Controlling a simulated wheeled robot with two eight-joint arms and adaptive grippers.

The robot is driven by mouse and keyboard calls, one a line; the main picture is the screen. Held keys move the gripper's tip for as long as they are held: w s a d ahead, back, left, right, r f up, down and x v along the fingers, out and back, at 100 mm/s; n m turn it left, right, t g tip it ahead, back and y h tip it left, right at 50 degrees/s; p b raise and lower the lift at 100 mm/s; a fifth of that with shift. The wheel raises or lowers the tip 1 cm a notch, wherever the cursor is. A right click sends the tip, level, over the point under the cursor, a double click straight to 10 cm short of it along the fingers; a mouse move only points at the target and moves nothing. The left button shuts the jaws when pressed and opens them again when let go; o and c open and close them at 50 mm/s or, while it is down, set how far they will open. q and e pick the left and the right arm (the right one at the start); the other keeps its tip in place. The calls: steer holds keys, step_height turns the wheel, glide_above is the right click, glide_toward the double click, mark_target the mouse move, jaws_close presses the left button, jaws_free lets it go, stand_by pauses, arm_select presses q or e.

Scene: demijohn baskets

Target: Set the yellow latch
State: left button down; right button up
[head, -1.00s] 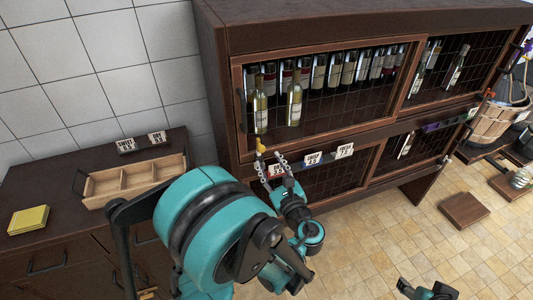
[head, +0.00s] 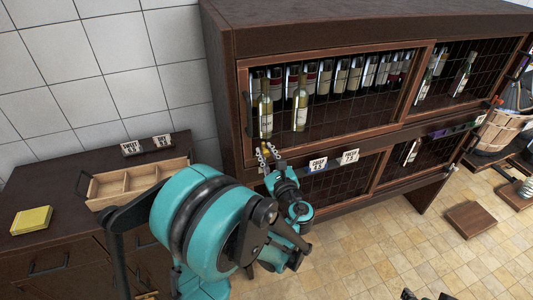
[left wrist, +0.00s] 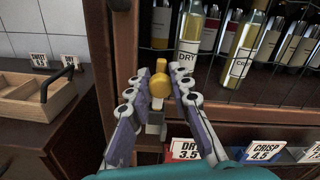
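In the head view only a bit of the latch (head: 267,147) shows between my fingers. In the head view my left gripper (head: 265,152) is at the cabinet's front rail. Dark tips at the bottom right edge seem to be my right gripper (head: 427,295), mostly cut off.
The cabinet (head: 225,90) holds several bottles behind mesh. Price cards (head: 318,164) line its middle rail near my left gripper. A compartmented wooden tray (head: 125,182) and a yellow block (head: 31,220) rest on the left counter. Low wooden blocks (head: 470,219) lie on the tiled floor.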

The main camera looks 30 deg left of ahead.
arm_select(q)
steer(key=shift+f+b, duration=1.6)
steer(key=shift+f, duration=0.15)
steer(key=shift+s+r, duration=0.1)
steer(key=c, duration=1.3)
jaws_free()
steer(key=shift+c, duration=0.2)
glide_toward(267, 161)
steer(key=s+d+r, duration=0.1)
steer(key=s, duration=0.1)
steer(key=s+d+r, duration=0.1)
steer(key=shift+s+d+r, duration=0.3)
steer(key=shift+s, duration=0.1)
